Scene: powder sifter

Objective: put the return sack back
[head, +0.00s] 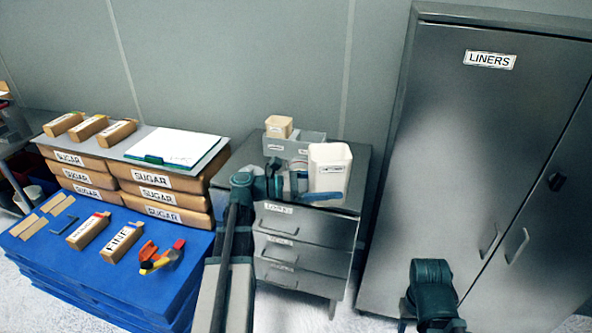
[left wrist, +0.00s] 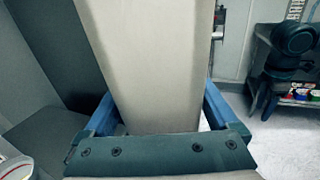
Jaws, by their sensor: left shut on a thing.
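A pale, upright, box-shaped sack (head: 330,172) with a small label I cannot read clearly shows above the drawer cabinet (head: 305,232). My left gripper (head: 310,194) is shut on this sack near its lower part. In the left wrist view the sack (left wrist: 152,65) stands tall between the two blue fingers (left wrist: 158,124). I cannot tell whether its base touches the cabinet top. My right arm shows at the lower right in the head view, with its gripper out of sight.
Brown sugar sacks (head: 168,196) are stacked on a blue pallet (head: 92,262), with smaller packs around and a clipboard (head: 172,146) on top. A closed liners locker (head: 455,150) stands right.

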